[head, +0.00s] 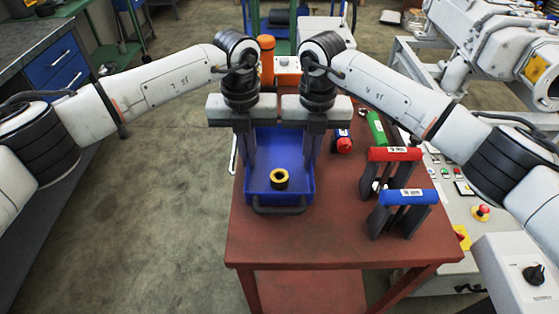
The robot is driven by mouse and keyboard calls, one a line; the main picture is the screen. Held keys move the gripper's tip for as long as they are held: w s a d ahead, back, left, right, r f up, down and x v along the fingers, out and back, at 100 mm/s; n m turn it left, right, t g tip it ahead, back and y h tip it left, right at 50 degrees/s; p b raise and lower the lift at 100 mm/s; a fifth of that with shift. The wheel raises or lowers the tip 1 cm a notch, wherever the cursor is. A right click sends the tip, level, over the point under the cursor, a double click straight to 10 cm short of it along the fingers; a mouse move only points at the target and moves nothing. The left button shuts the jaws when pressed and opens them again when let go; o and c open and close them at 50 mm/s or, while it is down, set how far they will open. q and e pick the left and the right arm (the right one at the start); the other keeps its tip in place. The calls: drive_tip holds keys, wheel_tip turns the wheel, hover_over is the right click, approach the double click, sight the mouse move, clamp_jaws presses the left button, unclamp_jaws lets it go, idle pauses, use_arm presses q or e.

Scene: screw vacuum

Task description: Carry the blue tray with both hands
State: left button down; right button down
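The blue tray (262,187) sits upright at the left side of the red-brown table, with a dark handle on its near end. A yellow and black ring-shaped part (280,179) lies inside it. My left gripper (248,165) points down at the tray's left side wall. My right gripper (308,165) points down at its right side wall. The fingers overlap the tray's far half in the head view. Whether they touch or clasp the walls cannot be seen, and the finger gaps are unclear. The tray's far end is mostly hidden behind the grippers.
The table (325,235) has bare room in front of the tray. To the right stand a red-handled holder (394,154), a blue-handled holder (408,197), a green cylinder (376,128) and a red part (343,144). A control panel with a red button (482,212) adjoins the right side. Open floor lies left.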

use_arm(q)
drive_tip(key=shift+w+r, duration=0.1)
drive_tip(key=shift+r, duration=0.1)
use_arm(e)
drive_tip(key=shift+w+r, duration=0.1)
drive_tip(key=shift+r, duration=0.1)
